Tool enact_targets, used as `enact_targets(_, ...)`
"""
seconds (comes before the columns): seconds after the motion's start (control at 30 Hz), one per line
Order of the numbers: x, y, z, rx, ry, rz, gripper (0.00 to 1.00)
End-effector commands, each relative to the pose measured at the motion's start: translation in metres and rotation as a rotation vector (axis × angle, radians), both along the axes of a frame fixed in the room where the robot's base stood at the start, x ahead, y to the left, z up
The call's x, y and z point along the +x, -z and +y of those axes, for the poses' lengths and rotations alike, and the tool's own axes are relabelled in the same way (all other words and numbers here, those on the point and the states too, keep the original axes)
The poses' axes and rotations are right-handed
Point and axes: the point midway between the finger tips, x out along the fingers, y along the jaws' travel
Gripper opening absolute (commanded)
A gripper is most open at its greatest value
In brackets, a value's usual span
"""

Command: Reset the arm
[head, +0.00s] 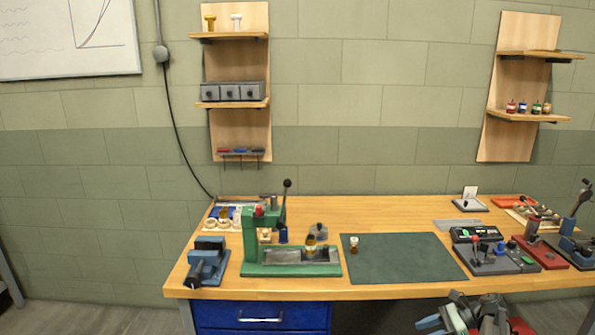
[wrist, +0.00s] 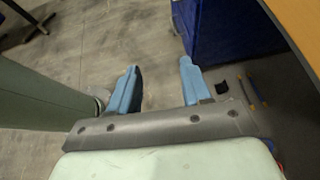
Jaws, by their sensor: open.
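My gripper (wrist: 157,82) is open in the wrist view, with its two blue fingers apart and nothing between them. Grey floor shows beyond the fingertips. In the head view, my gripper (head: 441,320) is at the bottom edge, below the front edge of the workbench (head: 370,292) and right of the blue drawers. Part of my arm is cut off by the frame there.
A blue drawer unit (head: 262,316) stands under the bench and also shows close by in the wrist view (wrist: 235,35). A green press (head: 290,270), a blue vise (head: 208,262), a dark green mat (head: 400,262) and a control box (head: 490,258) occupy the benchtop.

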Motion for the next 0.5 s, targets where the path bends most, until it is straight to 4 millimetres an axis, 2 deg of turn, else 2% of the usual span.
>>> enact_targets(0.03, -0.013, 0.021, 0.019, -0.017, -0.036, -0.009, 0.48)
enact_targets(0.1, -0.024, 0.047, 0.039, -0.047, -0.085, -0.027, 0.48)
enact_targets(0.37, -0.074, 0.139, 0.108, -0.166, -0.283, -0.069, 0.48)
enact_targets(0.5, -0.108, 0.184, 0.14, -0.228, -0.407, -0.091, 0.48)
